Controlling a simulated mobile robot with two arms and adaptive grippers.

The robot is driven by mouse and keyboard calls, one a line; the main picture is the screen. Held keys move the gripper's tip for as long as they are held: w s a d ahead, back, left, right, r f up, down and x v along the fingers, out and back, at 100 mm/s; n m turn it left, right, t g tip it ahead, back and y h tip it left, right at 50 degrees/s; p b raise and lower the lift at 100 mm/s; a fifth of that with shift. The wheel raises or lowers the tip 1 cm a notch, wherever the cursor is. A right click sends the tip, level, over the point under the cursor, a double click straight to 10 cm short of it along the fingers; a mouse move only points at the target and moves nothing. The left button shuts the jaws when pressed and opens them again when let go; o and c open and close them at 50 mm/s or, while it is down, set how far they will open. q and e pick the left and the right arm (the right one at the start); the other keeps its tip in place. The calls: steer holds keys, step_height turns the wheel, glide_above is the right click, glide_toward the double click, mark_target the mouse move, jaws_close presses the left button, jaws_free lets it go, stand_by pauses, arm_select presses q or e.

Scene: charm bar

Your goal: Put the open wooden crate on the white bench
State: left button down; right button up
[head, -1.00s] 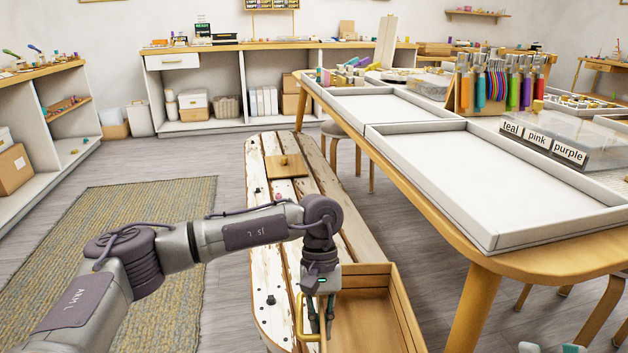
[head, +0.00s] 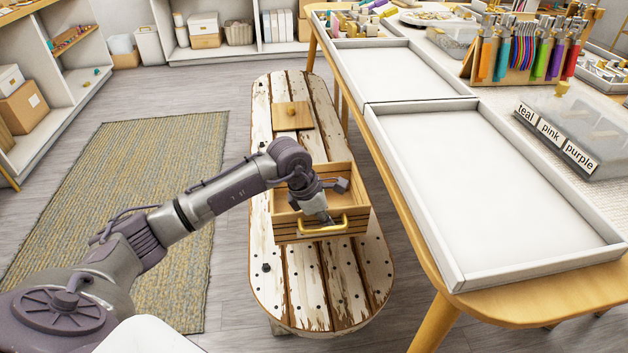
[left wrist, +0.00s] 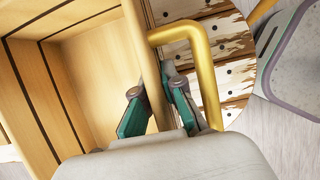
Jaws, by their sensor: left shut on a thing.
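The open wooden crate (head: 290,228) is over the middle of the white bench (head: 345,285), its brass handle (head: 325,230) facing me. I cannot tell whether its bottom touches the planks or hangs just above. My left gripper (head: 325,216) is shut on the crate's near wall by the handle. In the left wrist view my left gripper's green-padded fingers (left wrist: 155,102) straddle the wall of the crate (left wrist: 100,75), with the handle (left wrist: 207,75) beside them. My right gripper is not in view.
A wooden lid-like board with a knob (head: 292,115) lies on the bench's far part. The near bench end is clear. A table with white trays (head: 500,180) stands close on the right. A woven rug (head: 130,200) lies left, and shelves (head: 230,52) stand behind.

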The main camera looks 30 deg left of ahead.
mark_target(328, 237)
arm_select(q)
step_height(328, 237, down, 5)
steer(key=shift+f+b, duration=0.2)
steer(key=shift+b, duration=0.3)
steer(key=shift+f+b, duration=0.4)
steer(key=shift+f, duration=1.8)
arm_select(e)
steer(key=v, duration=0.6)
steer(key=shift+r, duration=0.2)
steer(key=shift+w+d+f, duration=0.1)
arm_select(q)
steer(key=c, duration=1.3)
jaws_free()
steer(key=shift+f, duration=0.1)
